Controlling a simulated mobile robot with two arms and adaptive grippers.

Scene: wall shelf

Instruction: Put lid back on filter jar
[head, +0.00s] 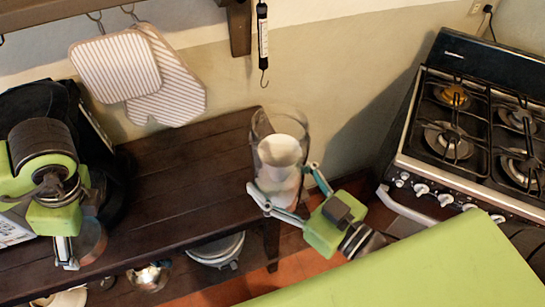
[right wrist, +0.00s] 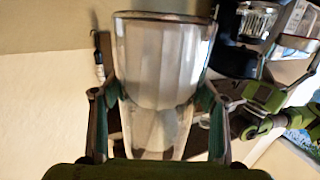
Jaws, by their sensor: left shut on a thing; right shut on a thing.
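The filter jar (head: 262,130) is clear glass with white filters (head: 280,160) inside, and no lid sits on its rim. My right gripper (head: 284,187) is shut around the jar's lower part, at the right end of the wooden shelf. In the right wrist view the jar (right wrist: 165,60) stands between the two fingers, open rim at the top. My left gripper (head: 72,252) is at the far left, pointing down, shut on a brownish round thing (head: 92,240) that looks like the lid. The arm and gripper partly hide it.
The dark wooden shelf (head: 185,180) is clear between the two grippers. A black appliance (head: 100,130) stands behind my left arm. Striped mitts (head: 115,65) and a hanging scale (head: 262,35) are on the wall. A gas stove (head: 470,125) stands at right.

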